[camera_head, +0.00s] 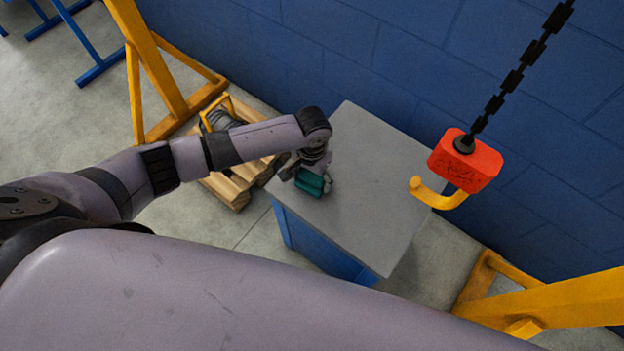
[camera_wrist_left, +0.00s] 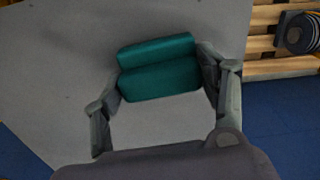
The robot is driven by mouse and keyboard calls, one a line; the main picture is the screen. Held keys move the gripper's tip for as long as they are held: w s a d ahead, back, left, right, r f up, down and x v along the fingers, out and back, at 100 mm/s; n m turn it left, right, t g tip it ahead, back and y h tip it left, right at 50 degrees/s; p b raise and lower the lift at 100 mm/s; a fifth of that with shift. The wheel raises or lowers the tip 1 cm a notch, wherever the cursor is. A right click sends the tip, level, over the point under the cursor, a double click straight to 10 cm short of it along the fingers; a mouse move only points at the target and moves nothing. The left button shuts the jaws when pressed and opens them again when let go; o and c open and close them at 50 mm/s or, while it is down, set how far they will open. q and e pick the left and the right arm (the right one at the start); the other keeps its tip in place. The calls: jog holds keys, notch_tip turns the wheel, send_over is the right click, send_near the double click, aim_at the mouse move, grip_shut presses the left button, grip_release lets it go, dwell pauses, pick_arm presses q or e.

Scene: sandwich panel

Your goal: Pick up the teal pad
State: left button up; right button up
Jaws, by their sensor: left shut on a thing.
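The teal pad (camera_head: 309,182) is at the left end of the grey-topped table (camera_head: 370,190) in the head view. In the left wrist view the teal pad (camera_wrist_left: 158,70) lies between the two fingertips, with a crease or step along its length. My left gripper (camera_head: 312,180) is shut on the pad, one finger at each end of it. The fingers also show in the left wrist view (camera_wrist_left: 160,85). I cannot tell whether the pad touches the tabletop. My right gripper is in neither view.
A red hoist block (camera_head: 465,160) with a yellow hook (camera_head: 437,197) hangs on a black chain right of the table. A wooden pallet (camera_head: 232,185) stands left of the table, below a yellow frame (camera_head: 160,70). A blue wall (camera_head: 400,50) is behind. Most of the tabletop is clear.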

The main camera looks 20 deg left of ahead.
aim_at(312, 176)
pick_arm(q)
jog(key=shift+c, duration=0.7)
jog(key=shift+r, duration=0.45)
notch_tip(312, 176, up, 19)
jog(key=p, duration=0.1)
jog(key=shift+p, duration=0.35)
